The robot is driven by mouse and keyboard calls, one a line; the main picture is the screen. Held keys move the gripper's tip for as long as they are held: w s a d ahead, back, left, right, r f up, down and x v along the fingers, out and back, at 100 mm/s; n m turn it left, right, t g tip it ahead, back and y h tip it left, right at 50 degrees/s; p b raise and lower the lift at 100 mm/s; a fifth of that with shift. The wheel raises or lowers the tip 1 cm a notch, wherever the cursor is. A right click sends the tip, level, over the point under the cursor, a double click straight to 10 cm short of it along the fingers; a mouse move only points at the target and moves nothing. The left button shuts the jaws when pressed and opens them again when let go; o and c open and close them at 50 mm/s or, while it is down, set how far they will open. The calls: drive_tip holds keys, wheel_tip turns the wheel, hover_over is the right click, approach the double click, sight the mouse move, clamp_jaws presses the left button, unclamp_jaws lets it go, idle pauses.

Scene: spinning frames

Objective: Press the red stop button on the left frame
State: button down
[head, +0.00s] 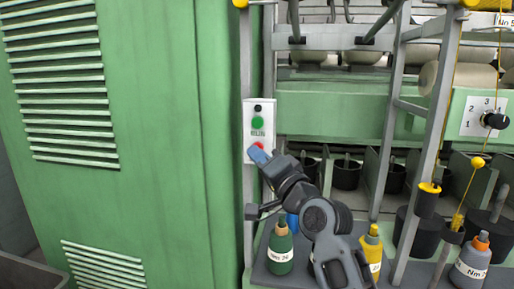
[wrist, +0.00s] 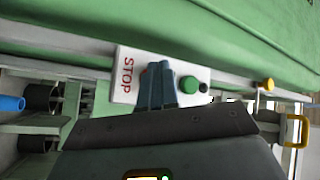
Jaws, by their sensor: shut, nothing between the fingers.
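A white control panel (head: 249,135) is mounted on the grey post beside the green cabinet. It carries a black button (head: 257,108), a green button (head: 257,123) and a red stop button (head: 258,145) at the bottom. My gripper (head: 258,155) has its blue fingers together at the red button, covering its lower part. In the wrist view the closed fingers (wrist: 157,70) lie over the red button, of which only a thin red edge shows, between the STOP lettering (wrist: 127,75) and the green button (wrist: 188,84). I cannot tell whether the fingertips touch the button.
The green louvred cabinet (head: 150,190) fills the left. Slanted grey posts (head: 440,100) and yarn stand at the right.

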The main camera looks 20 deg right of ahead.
drive_tip(key=shift+s+a, duration=0.25)
drive_tip(key=shift+s, duration=0.1)
drive_tip(key=shift+s+a+p, duration=0.75)
drive_tip(key=shift+s+p, duration=0.15)
drive_tip(key=shift+s, duration=0.1)
drive_tip(key=shift+s+a+p, duration=0.75)
drive_tip(key=shift+s+p, duration=0.1)
drive_tip(key=shift+s, duration=0.15)
